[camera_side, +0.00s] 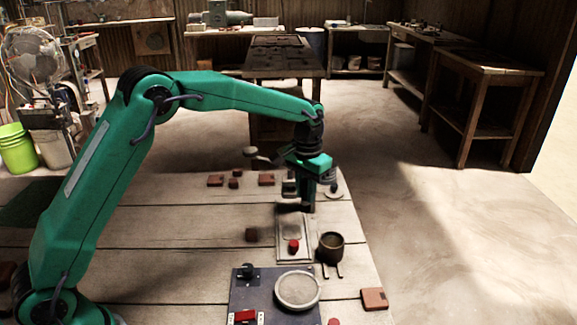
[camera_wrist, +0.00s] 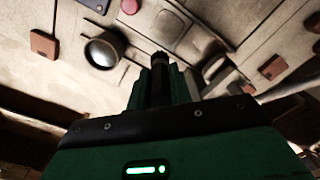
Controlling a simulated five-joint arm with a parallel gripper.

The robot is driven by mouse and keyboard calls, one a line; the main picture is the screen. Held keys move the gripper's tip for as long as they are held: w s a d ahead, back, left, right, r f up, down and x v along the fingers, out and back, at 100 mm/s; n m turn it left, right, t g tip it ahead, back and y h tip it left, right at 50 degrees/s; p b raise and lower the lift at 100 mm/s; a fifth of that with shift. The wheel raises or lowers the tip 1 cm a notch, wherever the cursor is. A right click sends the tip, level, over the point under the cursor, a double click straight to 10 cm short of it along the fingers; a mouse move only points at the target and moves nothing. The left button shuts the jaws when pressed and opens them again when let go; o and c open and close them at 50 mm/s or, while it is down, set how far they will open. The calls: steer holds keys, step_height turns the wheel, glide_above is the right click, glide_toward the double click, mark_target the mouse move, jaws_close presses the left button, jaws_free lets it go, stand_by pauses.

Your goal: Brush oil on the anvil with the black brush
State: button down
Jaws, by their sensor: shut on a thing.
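My gripper (camera_side: 308,200) points down above the far end of a pale tray (camera_side: 281,252). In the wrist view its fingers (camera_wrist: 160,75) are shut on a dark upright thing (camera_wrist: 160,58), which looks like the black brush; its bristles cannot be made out. A dark round pot (camera_side: 331,247) stands right of the tray, apart from the gripper; it also shows in the wrist view (camera_wrist: 103,50). A pale round disc (camera_side: 298,289), possibly the anvil, sits on a dark base plate (camera_side: 250,292) at the front.
A small red piece (camera_side: 293,245) lies on the tray. A brown tile (camera_side: 373,298) lies at the front right, near the table's right edge. Several reddish blocks (camera_side: 266,180) lie at the back. The left of the wooden table (camera_side: 170,225) has free room.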

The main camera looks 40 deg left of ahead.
mark_target(305, 211)
steer(key=shift+f, duration=3.05)
steer(key=shift+s+a+f, duration=0.3)
steer(key=shift+a+f, duration=0.05)
steer(key=shift+f, duration=0.2)
steer(key=shift+s+a, duration=2)
steer(key=shift+s, duration=0.05)
steer(key=shift+w+d+f, duration=0.1)
steer(key=shift+w+d, duration=2.15)
steer(key=shift+d, duration=0.2)
steer(key=shift+s+d, duration=0.2)
steer(key=shift+s+a, duration=2.2)
steer(key=shift+a, duration=0.1)
steer(key=shift+w+d, duration=2.15)
steer(key=shift+d, duration=0.05)
steer(key=shift+w+d+r, duration=0.1)
steer(key=shift+r, duration=3.95)
